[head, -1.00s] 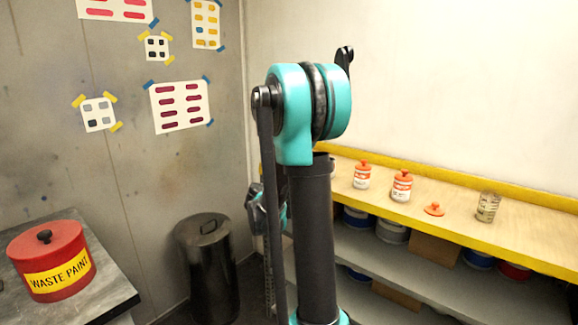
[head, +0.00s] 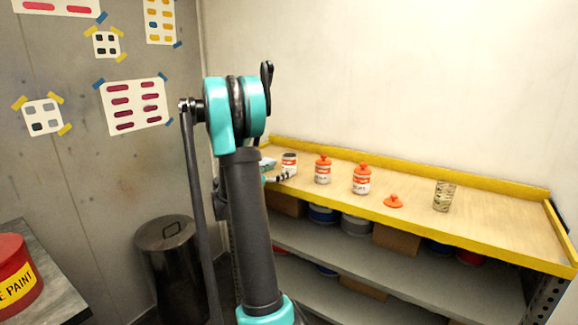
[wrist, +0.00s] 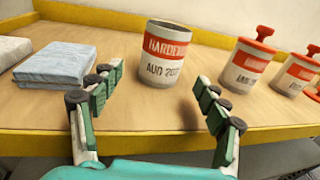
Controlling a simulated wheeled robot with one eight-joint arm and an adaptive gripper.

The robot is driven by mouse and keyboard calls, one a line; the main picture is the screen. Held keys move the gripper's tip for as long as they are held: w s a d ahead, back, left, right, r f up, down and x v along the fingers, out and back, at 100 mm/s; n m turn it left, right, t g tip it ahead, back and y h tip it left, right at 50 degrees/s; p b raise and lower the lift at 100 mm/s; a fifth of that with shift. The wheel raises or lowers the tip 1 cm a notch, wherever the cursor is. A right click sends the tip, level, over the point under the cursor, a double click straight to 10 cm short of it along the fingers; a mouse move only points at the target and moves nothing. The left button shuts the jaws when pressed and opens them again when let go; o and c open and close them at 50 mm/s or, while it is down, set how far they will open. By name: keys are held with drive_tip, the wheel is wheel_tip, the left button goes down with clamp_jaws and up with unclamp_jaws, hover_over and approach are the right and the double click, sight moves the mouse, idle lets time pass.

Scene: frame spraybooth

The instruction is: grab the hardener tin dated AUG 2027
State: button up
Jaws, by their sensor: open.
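An open, lidless white tin (wrist: 165,55) with a red band reading HARDENER stands upright on the wooden bench top. Its date looks like AUG 202-something; the last digit is unclear. It also shows in the head view (head: 289,160), left of the other tins. My gripper (wrist: 160,80) is open and empty, with its fingers pointing at this tin from the front, one to each side and short of it. Two tins with orange knobbed lids, one (wrist: 246,66) and another (wrist: 297,74), stand to its right; their dates are hard to read.
A folded blue cloth (wrist: 56,64) lies left of the open tin. A yellow lip (head: 400,173) edges the bench. A loose orange lid (head: 393,201) and a patterned cup (head: 444,196) are further right. A black bin (head: 168,262) and a red waste paint can (head: 17,277) stand left.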

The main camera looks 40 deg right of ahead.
sight(284, 167)
drive_tip(key=shift+r+x, duration=0.15)
drive_tip(key=shift+x, duration=1.45)
drive_tip(key=shift+r+x, duration=0.15)
drive_tip(key=shift+x, duration=1.5)
drive_tip(key=shift+c, duration=0.6)
drive_tip(key=c, duration=1.3)
drive_tip(key=shift+r, duration=0.1)
